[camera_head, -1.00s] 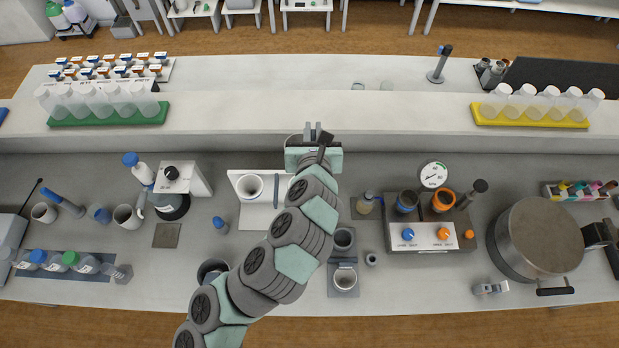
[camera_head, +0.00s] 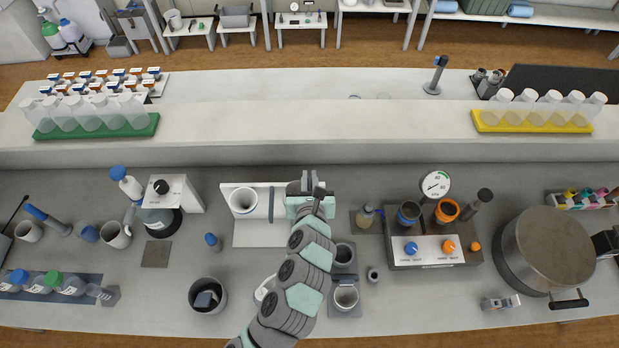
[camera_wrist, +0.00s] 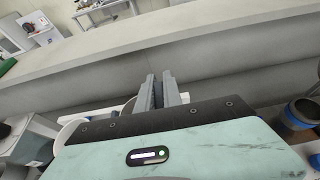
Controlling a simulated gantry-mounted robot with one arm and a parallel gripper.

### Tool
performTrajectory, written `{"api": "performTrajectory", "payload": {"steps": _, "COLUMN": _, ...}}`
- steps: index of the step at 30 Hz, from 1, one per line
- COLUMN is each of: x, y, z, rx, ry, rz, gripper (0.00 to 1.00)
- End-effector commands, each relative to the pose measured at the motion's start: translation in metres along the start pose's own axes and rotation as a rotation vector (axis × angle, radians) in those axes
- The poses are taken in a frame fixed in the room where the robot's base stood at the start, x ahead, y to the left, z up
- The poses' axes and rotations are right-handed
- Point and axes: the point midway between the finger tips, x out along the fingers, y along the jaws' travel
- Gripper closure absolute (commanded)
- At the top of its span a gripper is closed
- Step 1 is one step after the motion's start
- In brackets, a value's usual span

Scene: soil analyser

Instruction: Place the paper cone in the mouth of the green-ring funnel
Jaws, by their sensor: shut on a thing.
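My gripper (camera_head: 309,182) is shut, with its two grey fingers close together in the wrist view (camera_wrist: 157,92). It is in front of the right part of a white stand (camera_head: 236,235). The paper cone in its grip is mostly hidden by the gripper body; a pale rim shows just left of the fingers in the wrist view, but I cannot make out its shape. A white funnel-like vessel (camera_head: 243,200) sits at the stand's left. I see no green ring on any funnel; my gripper and arm hide part of the stand.
A control box (camera_head: 433,250) with blue-ringed and orange-ringed vessels stands to the right, a large metal pot (camera_head: 548,250) farther right. Cups in a dark holder (camera_head: 345,271) stand close to my arm. A raised shelf (camera_head: 330,130) runs behind. A round bin (camera_head: 208,295) stands front left.

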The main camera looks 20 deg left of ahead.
Motion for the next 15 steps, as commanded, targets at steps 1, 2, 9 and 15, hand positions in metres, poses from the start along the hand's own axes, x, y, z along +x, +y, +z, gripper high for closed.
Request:
{"api": "performTrajectory", "payload": {"steps": 1, "x": 0.0009, "y": 0.0, "z": -0.0027, "rx": 0.001, "ry": 0.002, "rz": 0.0, "gripper": 1.0}}
{"api": "performTrajectory", "payload": {"steps": 2, "x": 0.0012, "y": 0.0002, "z": -0.0031, "rx": 0.001, "ry": 0.001, "rz": 0.001, "gripper": 1.0}}
{"api": "performTrajectory", "payload": {"steps": 9, "x": 0.0014, "y": 0.0002, "z": -0.0031, "rx": 0.002, "ry": 0.0, "rz": 0.001, "gripper": 1.0}}
{"api": "performTrajectory", "payload": {"steps": 15, "x": 0.004, "y": 0.0001, "z": -0.0093, "rx": 0.002, "ry": 0.0, "rz": 0.0, "gripper": 1.0}}
